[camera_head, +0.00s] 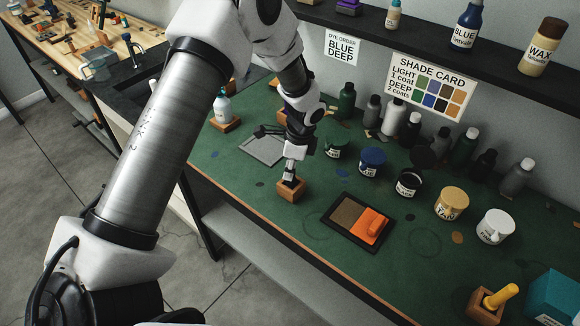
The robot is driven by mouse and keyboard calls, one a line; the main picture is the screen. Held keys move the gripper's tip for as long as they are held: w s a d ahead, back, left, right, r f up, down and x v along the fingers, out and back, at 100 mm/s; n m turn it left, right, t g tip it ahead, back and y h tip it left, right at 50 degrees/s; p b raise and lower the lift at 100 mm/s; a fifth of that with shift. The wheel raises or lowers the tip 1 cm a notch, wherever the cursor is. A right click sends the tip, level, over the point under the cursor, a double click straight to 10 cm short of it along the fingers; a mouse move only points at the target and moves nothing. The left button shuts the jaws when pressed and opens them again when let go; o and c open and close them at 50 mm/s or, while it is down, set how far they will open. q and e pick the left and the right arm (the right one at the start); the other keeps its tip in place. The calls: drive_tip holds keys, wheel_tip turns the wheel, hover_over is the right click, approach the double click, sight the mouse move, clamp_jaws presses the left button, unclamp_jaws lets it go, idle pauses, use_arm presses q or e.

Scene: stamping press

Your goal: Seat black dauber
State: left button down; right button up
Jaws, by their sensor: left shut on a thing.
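My left gripper (290,179) points down and is shut at a small wooden block holder (291,193) near the front of the green bench. What it grips is mostly hidden between its fingers; only a dark bit shows just above the block, so I cannot tell whether it is fully seated. The black-labelled pot (408,183) stands upright to the right, dark inside and apart from the gripper. My right gripper is not in view.
Another wooden holder (486,309) bears a yellow handle. Dark bottles stand behind.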

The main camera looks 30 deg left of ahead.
use_arm(q)
drive_tip(key=shift+f, duration=0.15)
drive_tip(key=c, duration=0.9)
unclamp_jaws()
drive_tip(key=shift+c, duration=0.2)
wheel_tip(320, 180, up, 12)
drive_tip(key=d, duration=0.2)
drive_tip(key=shift+w, duration=0.4)
drive_tip(key=shift+f, duration=0.15)
